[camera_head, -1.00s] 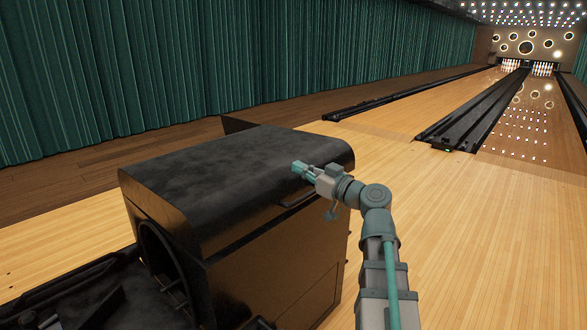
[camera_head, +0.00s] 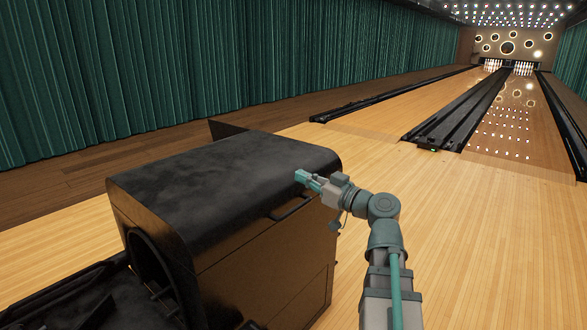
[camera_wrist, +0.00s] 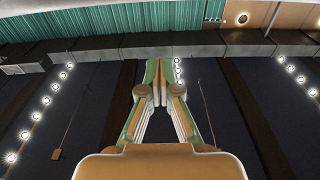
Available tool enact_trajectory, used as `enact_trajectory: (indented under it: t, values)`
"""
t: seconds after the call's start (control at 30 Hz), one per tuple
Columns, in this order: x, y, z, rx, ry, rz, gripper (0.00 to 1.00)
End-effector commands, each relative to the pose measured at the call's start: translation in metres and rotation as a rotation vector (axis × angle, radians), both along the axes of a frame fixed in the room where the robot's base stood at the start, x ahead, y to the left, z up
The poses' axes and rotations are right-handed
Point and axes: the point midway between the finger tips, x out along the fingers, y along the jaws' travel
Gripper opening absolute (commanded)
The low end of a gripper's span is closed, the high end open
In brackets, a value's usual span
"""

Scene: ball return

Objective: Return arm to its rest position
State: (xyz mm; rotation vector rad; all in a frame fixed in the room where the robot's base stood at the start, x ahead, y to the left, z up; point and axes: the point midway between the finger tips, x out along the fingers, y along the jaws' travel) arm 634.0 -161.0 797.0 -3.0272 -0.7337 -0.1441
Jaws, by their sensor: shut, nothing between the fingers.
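My gripper (camera_head: 301,177) is shut and empty. In the head view it points left, in front of the near top edge of the black ball return machine (camera_head: 215,175). I cannot tell whether a small gap parts it from the machine. My arm rises from the bottom right and bends at the elbow. In the wrist view my gripper (camera_wrist: 160,88) shows its two fingertips together in the middle, with nothing between them.
The ball return has a round opening (camera_head: 152,272) at its front left and a handle (camera_head: 289,208) on its side. Open wooden floor (camera_head: 480,240) lies to the right. Lanes with pins (camera_head: 523,69) run to the back. Green curtains (camera_head: 180,70) line the left wall.

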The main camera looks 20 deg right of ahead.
Motion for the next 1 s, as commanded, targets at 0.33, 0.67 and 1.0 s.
enact_trajectory:
  t: [0.33,0.67,1.0]
  values:
    - [-0.041,-0.021,-0.015,-0.001,0.0,0.0,0.0]
    - [-0.045,-0.023,-0.019,0.064,0.038,0.009,0.0]
    - [-0.033,-0.04,-0.113,0.222,0.485,-0.101,0.0]
